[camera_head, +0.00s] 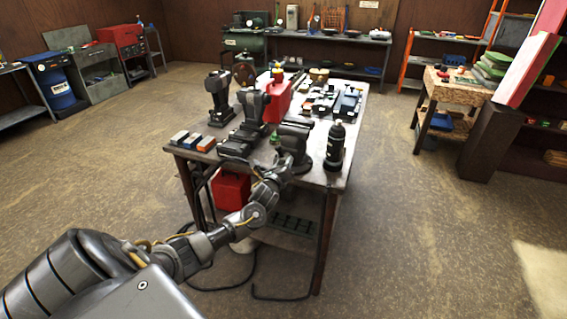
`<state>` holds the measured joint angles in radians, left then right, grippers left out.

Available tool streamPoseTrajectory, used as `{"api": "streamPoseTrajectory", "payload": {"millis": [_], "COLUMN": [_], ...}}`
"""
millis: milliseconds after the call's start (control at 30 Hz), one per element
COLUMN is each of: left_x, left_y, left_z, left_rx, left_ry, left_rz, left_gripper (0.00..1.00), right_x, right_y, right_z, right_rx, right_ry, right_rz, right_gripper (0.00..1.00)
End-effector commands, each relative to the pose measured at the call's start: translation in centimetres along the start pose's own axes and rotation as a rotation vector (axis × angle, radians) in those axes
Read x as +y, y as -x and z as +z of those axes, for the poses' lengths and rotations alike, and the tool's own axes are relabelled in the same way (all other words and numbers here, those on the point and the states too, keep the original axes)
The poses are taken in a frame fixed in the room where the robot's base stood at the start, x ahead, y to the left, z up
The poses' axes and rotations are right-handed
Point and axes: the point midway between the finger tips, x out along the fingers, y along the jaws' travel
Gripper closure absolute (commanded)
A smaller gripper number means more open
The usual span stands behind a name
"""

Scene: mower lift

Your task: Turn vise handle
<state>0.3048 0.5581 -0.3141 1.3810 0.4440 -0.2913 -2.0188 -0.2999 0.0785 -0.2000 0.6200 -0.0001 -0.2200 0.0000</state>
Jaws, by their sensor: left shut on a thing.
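The dark grey vise (294,132) stands at the front edge of the workbench (272,169). My left arm comes in from the lower left, and my left gripper (284,166) is at the front of the vise, just below its jaws. It is shut on the vise handle, which is small and mostly hidden by the gripper. How far the handle is turned cannot be told. My right gripper is not in view.
Power tools, small battery-like blocks (193,140) and a red canister (278,99) crowd the bench top. A red container (232,188) sits beneath. A black cable lies on the floor.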

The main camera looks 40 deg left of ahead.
Motion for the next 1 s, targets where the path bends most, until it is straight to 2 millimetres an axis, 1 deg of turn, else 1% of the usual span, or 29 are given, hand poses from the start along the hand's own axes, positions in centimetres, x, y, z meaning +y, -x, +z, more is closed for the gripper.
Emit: {"api": "streamPoseTrajectory", "payload": {"millis": [400,1000], "left_x": [-0.11,-0.12], "left_y": [-0.03,-0.02], "left_z": [0.24,0.3], "left_rx": [0.012,0.033], "left_ry": [0.394,0.965], "left_rz": [0.0,0.0], "left_gripper": [0.87,0.87], "right_x": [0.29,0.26], "right_y": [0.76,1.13], "right_z": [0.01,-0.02], "right_rx": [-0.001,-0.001], "right_ry": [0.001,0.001], "right_rz": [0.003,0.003], "right_gripper": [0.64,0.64]}}
